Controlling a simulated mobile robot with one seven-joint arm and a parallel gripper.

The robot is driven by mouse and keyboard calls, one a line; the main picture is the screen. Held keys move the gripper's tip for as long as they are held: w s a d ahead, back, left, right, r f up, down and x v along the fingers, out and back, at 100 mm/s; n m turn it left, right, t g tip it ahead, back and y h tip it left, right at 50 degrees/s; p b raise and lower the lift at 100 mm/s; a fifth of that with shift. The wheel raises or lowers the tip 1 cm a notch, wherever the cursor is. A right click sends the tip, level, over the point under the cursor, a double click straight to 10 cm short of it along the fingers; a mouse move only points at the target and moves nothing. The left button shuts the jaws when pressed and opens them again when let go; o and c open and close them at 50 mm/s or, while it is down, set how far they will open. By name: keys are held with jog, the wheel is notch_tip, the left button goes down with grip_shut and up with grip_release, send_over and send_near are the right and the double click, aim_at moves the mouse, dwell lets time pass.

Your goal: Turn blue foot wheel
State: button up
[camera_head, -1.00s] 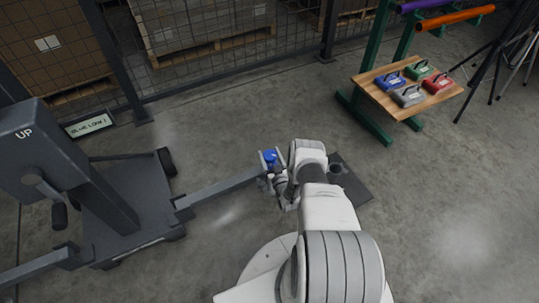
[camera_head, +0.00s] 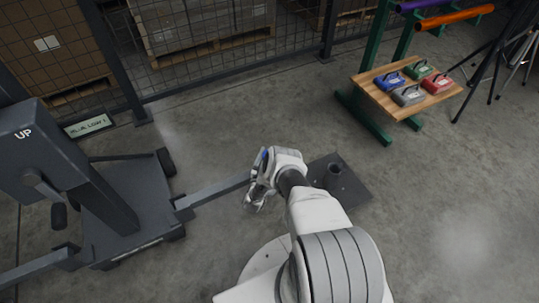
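The blue foot wheel (camera_head: 264,156) is at the far end of a long grey leg (camera_head: 215,192) that reaches right from the dark lifting stand (camera_head: 125,195). Only a thin blue sliver of the wheel shows, as my wrist covers the rest. My gripper (camera_head: 255,198) is just below and left of the wheel in the picture, at the leg's end, with its fingers pointing down and left. The fingers are small, and I cannot tell whether they are open or touch anything.
A dark floor plate with a short round socket (camera_head: 334,176) lies right of my wrist. A wooden bench (camera_head: 425,100) with several coloured cases stands at the upper right, near black tripod legs (camera_head: 490,75). A mesh fence (camera_head: 225,60) runs behind. The floor at lower right is clear.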

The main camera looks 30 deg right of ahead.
dwell(0.4)
jog(key=o, duration=1.3)
